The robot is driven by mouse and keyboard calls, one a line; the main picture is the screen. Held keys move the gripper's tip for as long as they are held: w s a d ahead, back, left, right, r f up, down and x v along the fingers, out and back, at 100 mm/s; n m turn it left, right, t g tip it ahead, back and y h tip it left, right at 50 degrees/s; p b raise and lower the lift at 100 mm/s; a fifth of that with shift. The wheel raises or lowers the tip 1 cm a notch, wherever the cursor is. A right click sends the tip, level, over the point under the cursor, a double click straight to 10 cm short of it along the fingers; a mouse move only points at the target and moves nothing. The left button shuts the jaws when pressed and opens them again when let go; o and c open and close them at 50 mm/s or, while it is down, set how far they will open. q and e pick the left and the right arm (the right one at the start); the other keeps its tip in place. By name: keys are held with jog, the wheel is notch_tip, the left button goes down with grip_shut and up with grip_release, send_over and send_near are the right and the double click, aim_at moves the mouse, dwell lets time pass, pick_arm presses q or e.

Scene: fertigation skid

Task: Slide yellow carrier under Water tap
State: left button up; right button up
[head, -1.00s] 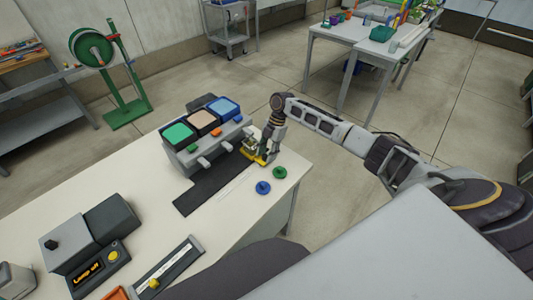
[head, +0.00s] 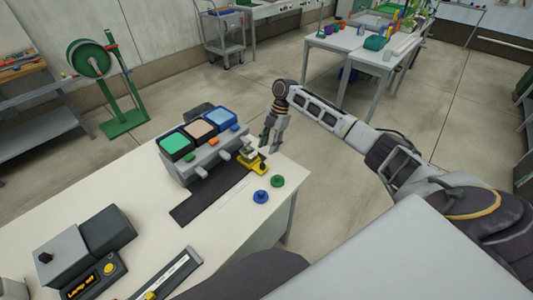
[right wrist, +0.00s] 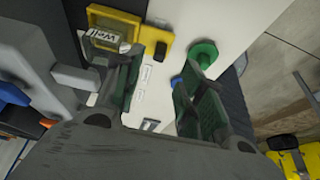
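The yellow carrier (head: 264,170) sits at the right end of the dark track (head: 212,202), in front of the dosing unit. A pale block or vessel stands on it; in the right wrist view the yellow carrier (right wrist: 118,18) bears a label reading "Well". Grey taps stick out over the track from the unit below green, beige and blue tanks (head: 221,118); I cannot read which is Water. My right gripper (head: 270,148) is just above and right of the carrier, fingers apart and empty; the right wrist view shows the open gripper (right wrist: 155,90). My left gripper is out of view.
A blue knob (head: 261,196) and a green knob (head: 277,181) are on the table right of the track. A grey device with a lit display (head: 95,280) and a slotted gauge (head: 168,275) stand at the front left. White tabletop between is clear.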

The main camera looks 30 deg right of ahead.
jog(key=shift+v, duration=1.9)
jog(key=shift+s+f, duration=0.1)
